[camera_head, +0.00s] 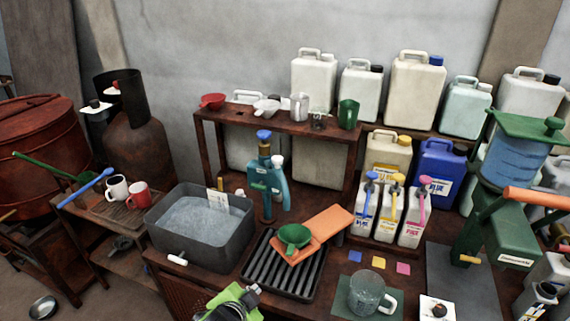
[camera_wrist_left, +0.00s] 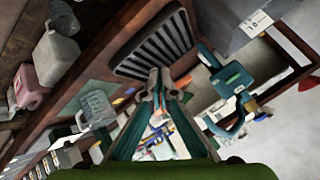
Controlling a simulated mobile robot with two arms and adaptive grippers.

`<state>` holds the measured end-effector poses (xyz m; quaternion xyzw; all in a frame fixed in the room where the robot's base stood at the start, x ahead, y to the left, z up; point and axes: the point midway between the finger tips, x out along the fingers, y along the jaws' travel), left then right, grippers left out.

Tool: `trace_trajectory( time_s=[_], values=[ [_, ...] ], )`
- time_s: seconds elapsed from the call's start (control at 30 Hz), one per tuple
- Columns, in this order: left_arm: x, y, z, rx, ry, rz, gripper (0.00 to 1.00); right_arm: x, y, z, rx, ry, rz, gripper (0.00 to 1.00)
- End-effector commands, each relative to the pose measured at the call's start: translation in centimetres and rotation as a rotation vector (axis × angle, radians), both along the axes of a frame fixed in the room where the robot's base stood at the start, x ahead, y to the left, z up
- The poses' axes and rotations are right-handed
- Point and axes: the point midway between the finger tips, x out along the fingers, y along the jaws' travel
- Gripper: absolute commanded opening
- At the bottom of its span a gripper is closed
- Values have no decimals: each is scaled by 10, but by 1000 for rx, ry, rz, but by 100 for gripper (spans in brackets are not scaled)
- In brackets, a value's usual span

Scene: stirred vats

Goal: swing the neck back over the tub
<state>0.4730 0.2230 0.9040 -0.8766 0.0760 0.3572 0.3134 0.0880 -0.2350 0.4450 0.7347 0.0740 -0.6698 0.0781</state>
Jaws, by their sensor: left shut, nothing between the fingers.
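The grey tub (camera_head: 158,238) holds cloudy liquid and has a small white label at its back rim. A teal pump-like fixture (camera_head: 259,186) with a blue knob stands upright just right of the tub; it also shows in the left wrist view (camera_wrist_left: 232,78). My left gripper (camera_head: 254,289) is at the front edge of the bench, below and right of the tub, apart from the fixture. Its fingers (camera_wrist_left: 160,78) are shut and empty. My right gripper is not in view.
A black ribbed tray (camera_head: 258,275) lies right of the tub, with a green funnel (camera_head: 294,236) on an orange cloth. A glass mug (camera_head: 367,292) stands to its right. A shelf (camera_head: 230,115) with cups is behind. Several jugs (camera_head: 415,90) fill the back right.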

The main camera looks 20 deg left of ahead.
Motion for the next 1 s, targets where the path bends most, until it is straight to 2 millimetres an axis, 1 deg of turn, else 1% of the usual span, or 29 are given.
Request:
trace_trajectory(
  time_s=[0.03,0.07,0.1,0.17,0.2,0.3,0.4,0.5,0.6,0.7,1.0],
  values=[
    [31,2,27,80,-94,-61,0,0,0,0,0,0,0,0],
    [47,2,41,127,-148,-96,0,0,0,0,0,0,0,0],
    [67,1,60,193,-216,-143,0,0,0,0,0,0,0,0],
    [95,-1,87,293,-313,-211,0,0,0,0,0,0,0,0],
    [111,-3,105,360,-375,-254,0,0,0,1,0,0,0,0],
    [144,-8,143,518,-501,-351,0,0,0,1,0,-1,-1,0],
    [166,-13,171,649,-595,-426,0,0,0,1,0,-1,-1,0],
    [179,-17,189,741,-655,-480,0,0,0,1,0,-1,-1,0],
    [186,-19,199,795,-686,-508,0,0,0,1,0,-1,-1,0],
    [188,-20,202,813,-698,-520,0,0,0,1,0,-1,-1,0],
    [188,-20,202,812,-698,-520,0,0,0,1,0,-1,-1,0]
  ],
)
